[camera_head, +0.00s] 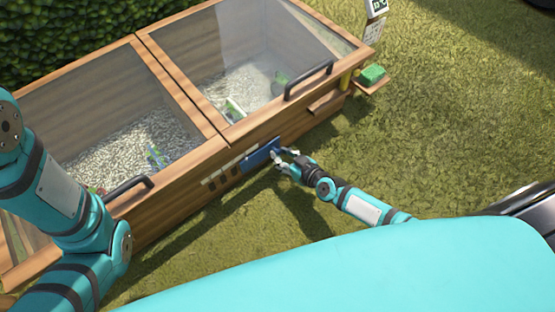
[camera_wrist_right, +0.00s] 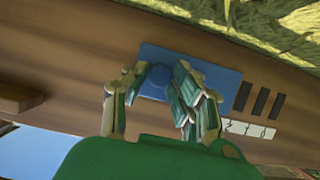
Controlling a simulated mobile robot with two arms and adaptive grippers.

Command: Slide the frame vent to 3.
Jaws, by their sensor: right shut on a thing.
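The frame vent is a blue sliding plate (camera_head: 258,155) on the wooden front wall of the cold frame. In the right wrist view the plate (camera_wrist_right: 218,78) carries a round blue knob (camera_wrist_right: 152,90). My right gripper (camera_head: 279,156) is shut on this knob, with one finger on each side of it. Several dark vent slots (camera_wrist_right: 260,102) are uncovered beside the plate, on its left in the head view.
The cold frame has two glazed lids, with a black handle (camera_head: 309,81) on the right one and another (camera_head: 128,190) on the left one. A green sponge-like block (camera_head: 373,73) sits on a small shelf at the right end. Open grass (camera_head: 440,130) lies to the right.

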